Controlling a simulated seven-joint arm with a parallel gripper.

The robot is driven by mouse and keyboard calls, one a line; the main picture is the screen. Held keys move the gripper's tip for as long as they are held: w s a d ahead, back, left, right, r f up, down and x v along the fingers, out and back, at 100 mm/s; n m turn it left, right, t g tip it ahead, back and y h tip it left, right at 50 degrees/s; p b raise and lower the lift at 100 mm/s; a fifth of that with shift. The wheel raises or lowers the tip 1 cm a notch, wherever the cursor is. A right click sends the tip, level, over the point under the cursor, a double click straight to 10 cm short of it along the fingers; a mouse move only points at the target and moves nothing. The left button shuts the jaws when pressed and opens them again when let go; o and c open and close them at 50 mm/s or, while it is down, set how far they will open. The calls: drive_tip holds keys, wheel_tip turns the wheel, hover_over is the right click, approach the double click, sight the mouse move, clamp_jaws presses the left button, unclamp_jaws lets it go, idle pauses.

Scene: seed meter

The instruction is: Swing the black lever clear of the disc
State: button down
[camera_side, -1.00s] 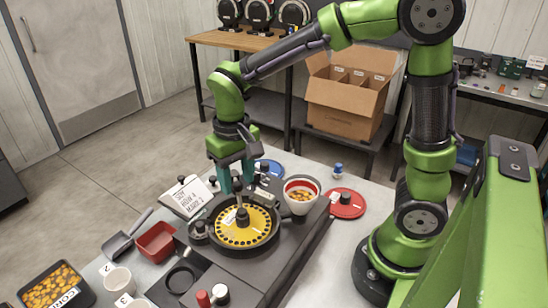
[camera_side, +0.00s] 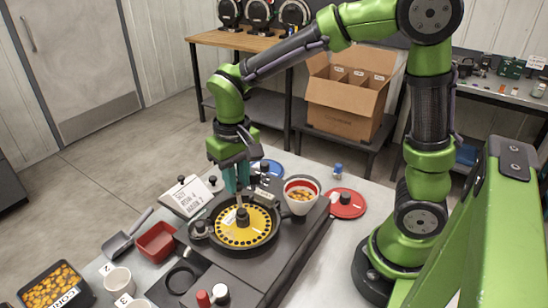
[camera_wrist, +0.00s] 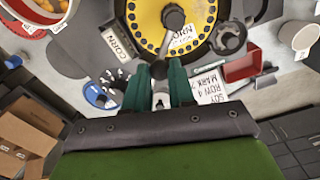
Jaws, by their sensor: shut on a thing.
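The yellow disc (camera_side: 262,231), with dark holes around its rim, sits in a black round housing on the dark seed meter. It also shows in the wrist view (camera_wrist: 146,22). The black lever (camera_wrist: 164,47) runs from the dark hub over the disc toward my fingers, so it lies across the disc's face. My gripper (camera_side: 238,187) points down at the far edge of the disc. In the wrist view its teal fingers (camera_wrist: 160,72) are shut on a dark knob at the lever's outer end. The exact contact is partly hidden by the fingers.
A white cup of seeds (camera_side: 301,207) stands right of the disc. A red disc (camera_side: 346,204) lies farther right and a blue one (camera_side: 270,168) behind. A written card (camera_side: 189,196), a red bin (camera_side: 156,241) and a corn tray (camera_side: 52,288) are at left.

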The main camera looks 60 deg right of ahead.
drive_tip(key=shift+a, duration=0.1)
drive_tip(key=m, duration=0.1)
drive_tip(key=w+a+m, duration=0.1)
drive_tip(key=m, duration=0.1)
drive_tip(key=shift+w, duration=0.25)
drive_tip(key=m, duration=0.1)
drive_tip(key=w+m, duration=0.1)
drive_tip(key=shift+w+a+m, duration=0.25)
drive_tip(key=shift+a+m, duration=0.05)
drive_tip(key=shift+m, duration=0.1)
drive_tip(key=shift+w+a+m, duration=0.1)
drive_tip(key=shift+w+m, duration=0.75)
drive_tip(key=shift+m, duration=0.5)
drive_tip(key=shift+w+m, duration=0.8)
drive_tip(key=shift+m, duration=0.55)
drive_tip(key=shift+w, duration=0.1)
drive_tip(key=c, duration=0.9)
unclamp_jaws()
drive_tip(key=shift+c, duration=0.2)
